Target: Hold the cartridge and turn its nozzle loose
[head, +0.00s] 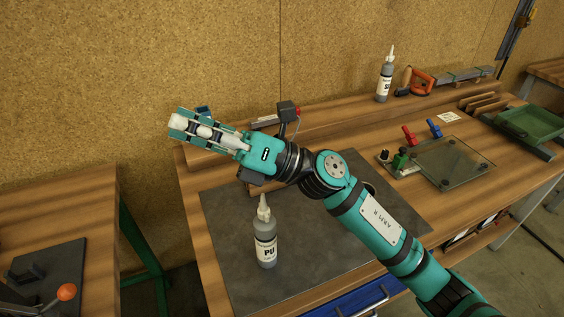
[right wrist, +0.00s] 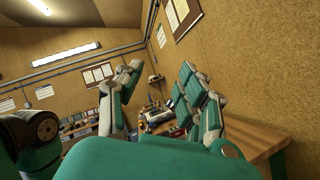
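A grey cartridge with a white "PU" label (head: 265,250) stands upright on the dark mat of the bench. Its pale nozzle (head: 263,208) points up from the top. A second, similar cartridge (head: 384,88) stands at the back of the bench. My right gripper (head: 182,122) is raised above the bench's back left part, pointing left, away from the PU cartridge. In the right wrist view its fingers (right wrist: 160,92) are spread with nothing between them. My left gripper is in neither view.
The dark mat (head: 225,240) is mostly clear around the cartridge. A glass pane (head: 455,165) with red and blue clamps (head: 409,135) lies to the right. A green tray (head: 530,125) is at the far right. An orange knob (head: 67,292) sits on the left bench.

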